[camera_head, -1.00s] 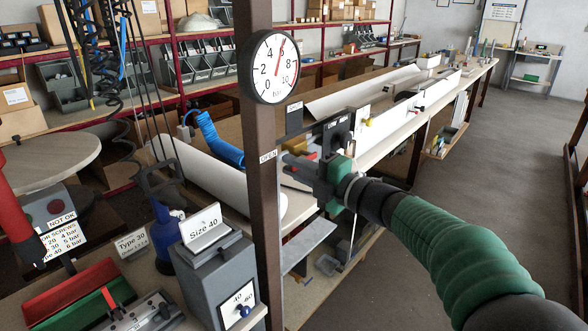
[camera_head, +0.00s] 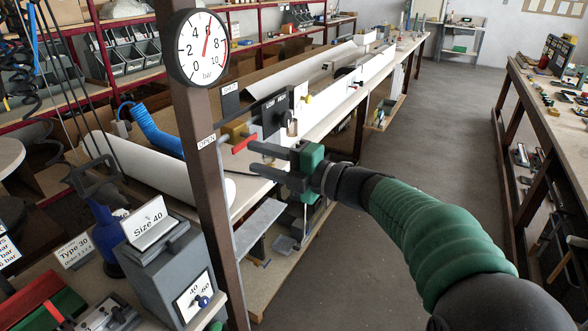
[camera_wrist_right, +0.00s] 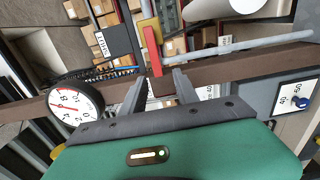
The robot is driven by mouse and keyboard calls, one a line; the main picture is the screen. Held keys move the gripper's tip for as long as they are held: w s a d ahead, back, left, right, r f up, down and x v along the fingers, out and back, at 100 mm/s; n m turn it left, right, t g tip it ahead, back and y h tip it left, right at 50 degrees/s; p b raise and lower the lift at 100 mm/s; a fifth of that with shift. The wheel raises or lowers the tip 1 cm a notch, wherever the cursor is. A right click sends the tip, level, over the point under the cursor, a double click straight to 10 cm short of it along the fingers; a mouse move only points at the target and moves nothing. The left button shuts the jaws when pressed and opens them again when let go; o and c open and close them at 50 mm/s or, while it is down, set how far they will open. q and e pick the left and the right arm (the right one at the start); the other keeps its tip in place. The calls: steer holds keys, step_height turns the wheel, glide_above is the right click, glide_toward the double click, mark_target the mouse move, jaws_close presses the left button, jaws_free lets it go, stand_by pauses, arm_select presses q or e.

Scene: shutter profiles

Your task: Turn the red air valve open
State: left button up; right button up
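The air valve has a brass body (camera_head: 235,131) and a red lever (camera_head: 244,143), mounted beside the brown post between an OPEN label (camera_head: 207,141) and a dark tag (camera_head: 229,98). Contact with the lever cannot be made out. My left gripper is not in view.
A pressure gauge (camera_head: 197,48) on the brown post (camera_head: 208,180) reads about 6 bar. A grey Size 40 box (camera_head: 166,265) stands at lower left. A long bench with white profiles (camera_head: 342,92) runs behind the valve. Open floor (camera_head: 430,150) lies to the right.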

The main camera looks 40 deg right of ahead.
steer(key=v, duration=1)
steer(key=shift+f, duration=0.1)
steer(key=w+d+f+m+h+p, duration=0.1)
steer(key=w+f+m+h+p, duration=0.15)
steer(key=w+m+h, duration=0.4)
steer(key=a+f+m+g+h+p, duration=0.3)
steer(key=f+m+g+p, duration=0.15)
steer(key=f+m, duration=0.7)
steer(key=s+a+f+m+g+y+p, duration=0.1)
steer(key=s+a+f+m+g, duration=0.1)
steer(key=s+a+f+g, duration=0.2)
steer(key=s+a+f+m+g+y, duration=0.1)
steer(key=s+a+f+m+g, duration=0.2)
steer(key=s+a+f+g, duration=0.2)
steer(key=s+a+f, duration=0.3)
steer(key=s+f, duration=0.2)
steer(key=s, duration=0.2)
steer(key=shift+s+f+p, duration=0.25)
steer(key=shift+s+p, duration=0.05)
steer(key=shift+p, duration=0.05)
